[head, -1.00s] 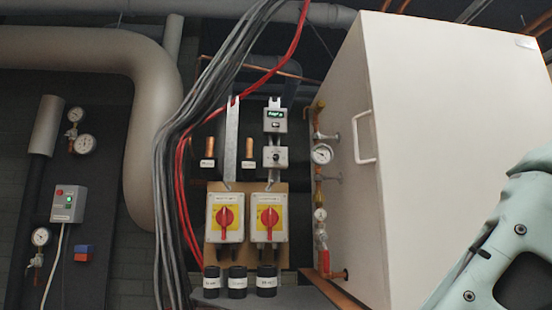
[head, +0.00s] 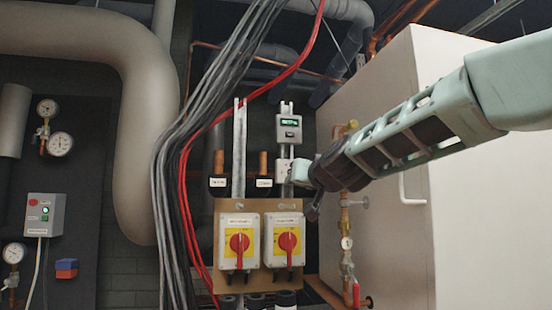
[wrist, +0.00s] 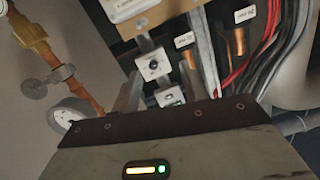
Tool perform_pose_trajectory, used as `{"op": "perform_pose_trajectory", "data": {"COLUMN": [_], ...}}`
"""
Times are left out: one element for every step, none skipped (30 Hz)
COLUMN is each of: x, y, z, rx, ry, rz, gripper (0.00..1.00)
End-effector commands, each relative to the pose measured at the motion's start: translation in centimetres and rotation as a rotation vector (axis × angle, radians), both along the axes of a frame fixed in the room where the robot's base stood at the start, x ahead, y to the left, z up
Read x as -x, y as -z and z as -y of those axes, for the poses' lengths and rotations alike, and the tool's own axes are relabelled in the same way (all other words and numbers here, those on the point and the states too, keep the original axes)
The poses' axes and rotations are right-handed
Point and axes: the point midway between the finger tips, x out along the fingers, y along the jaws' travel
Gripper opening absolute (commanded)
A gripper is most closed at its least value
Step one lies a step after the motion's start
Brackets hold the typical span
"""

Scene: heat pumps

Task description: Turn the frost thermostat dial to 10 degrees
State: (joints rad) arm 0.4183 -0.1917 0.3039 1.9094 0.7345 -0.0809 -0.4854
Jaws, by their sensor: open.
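The likely frost thermostat is a small grey box with a dark round dial (wrist: 153,65). It shows upside down in the wrist view, in the gap between my fingers, and I cannot read its scale. In the head view the box (head: 282,170) is partly hidden by my gripper (head: 302,188), which is just to its right. In the wrist view my gripper (wrist: 160,82) is open and empty. No contact with the dial is visible. A grey display box (head: 289,127) with a green readout is above the dial box on the same metal strip.
Two yellow isolators with red handles (head: 239,243) (head: 289,241) are on a board below. Grey and red cables (head: 205,135) hang to the left. A gauge and copper pipe (head: 345,235) and a large white cabinet (head: 465,240) stand to the right.

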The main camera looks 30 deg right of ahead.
Motion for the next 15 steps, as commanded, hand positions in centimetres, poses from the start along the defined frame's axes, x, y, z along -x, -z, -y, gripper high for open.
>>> {"op": "perform_pose_trajectory", "data": {"x": [0.3, 0.4, 0.5, 0.6, 0.6, 0.5, 0.3, 0.1, -0.3, -0.7, -1.2, -1.8, -2.4, -3.0, -3.8], "y": [-2.4, -3.2, -4.0, -4.4, -4.7, -4.9, -4.9, -4.9, -4.9, -4.8, -4.8, -4.8, -4.8, -4.9, -4.8], "z": [1.7, 2.5, 3.1, 3.6, 3.9, 4.1, 4.2, 4.3, 4.3, 4.4, 4.5, 4.7, 4.8, 5.0, 5.2], "rx": [0.003, 0.006, 0.008, 0.009, 0.01, 0.011, 0.01, 0.01, 0.009, 0.009, 0.008, 0.008, 0.008, 0.008, 0.009], "ry": [0.043, 0.062, 0.081, 0.092, 0.099, 0.104, 0.105, 0.105, 0.104, 0.104, 0.103, 0.103, 0.103, 0.102, 0.101], "rz": [0.038, 0.057, 0.073, 0.082, 0.09, 0.094, 0.095, 0.095, 0.094, 0.093, 0.093, 0.093, 0.091, 0.092, 0.09], "gripper": [0.44, 0.44, 0.44, 0.44, 0.44, 0.44, 0.44, 0.44, 0.44, 0.44, 0.44, 0.44, 0.44, 0.44, 0.44]}}
